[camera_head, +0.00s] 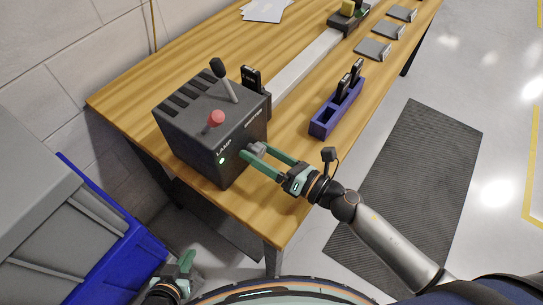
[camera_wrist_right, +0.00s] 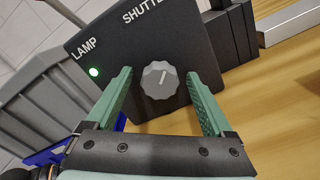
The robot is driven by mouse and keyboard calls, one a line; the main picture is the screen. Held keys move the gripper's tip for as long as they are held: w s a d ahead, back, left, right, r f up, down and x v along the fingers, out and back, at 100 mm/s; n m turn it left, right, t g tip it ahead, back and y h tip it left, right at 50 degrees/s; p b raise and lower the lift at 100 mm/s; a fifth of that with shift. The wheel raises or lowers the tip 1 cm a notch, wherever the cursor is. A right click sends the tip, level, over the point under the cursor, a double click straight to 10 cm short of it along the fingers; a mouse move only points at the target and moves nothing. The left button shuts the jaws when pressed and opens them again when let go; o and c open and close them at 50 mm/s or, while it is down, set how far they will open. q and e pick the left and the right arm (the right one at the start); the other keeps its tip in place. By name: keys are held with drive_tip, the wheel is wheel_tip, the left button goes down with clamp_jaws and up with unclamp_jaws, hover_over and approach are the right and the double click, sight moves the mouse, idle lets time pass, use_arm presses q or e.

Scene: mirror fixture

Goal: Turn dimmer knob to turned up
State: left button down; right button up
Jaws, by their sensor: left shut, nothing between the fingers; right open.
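The dimmer knob (camera_wrist_right: 160,79) is a grey scalloped dial with a light pointer mark, on the front face of a dark box (camera_head: 200,128). The mark points up and slightly right in the right wrist view. In the head view the knob (camera_head: 257,147) is partly hidden by my right gripper. My right gripper (camera_wrist_right: 160,85) is open, with its green fingers on either side of the knob; I cannot tell whether they touch it. It also shows in the head view (camera_head: 258,157). My left gripper (camera_head: 187,260) is shut and empty, low beside the blue bin.
A purple holder (camera_head: 324,122) stands on the wooden table (camera_head: 291,194). A blue bin (camera_head: 112,252) is at lower left.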

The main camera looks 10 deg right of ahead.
drive_tip(key=b+v, duration=0.3)
drive_tip(key=v, duration=0.8)
drive_tip(key=shift+f, duration=0.1)
drive_tip(key=shift+s+d+b, duration=0.4)
drive_tip(key=shift+s+d, duration=0.05)
drive_tip(key=shift+s, duration=0.05)
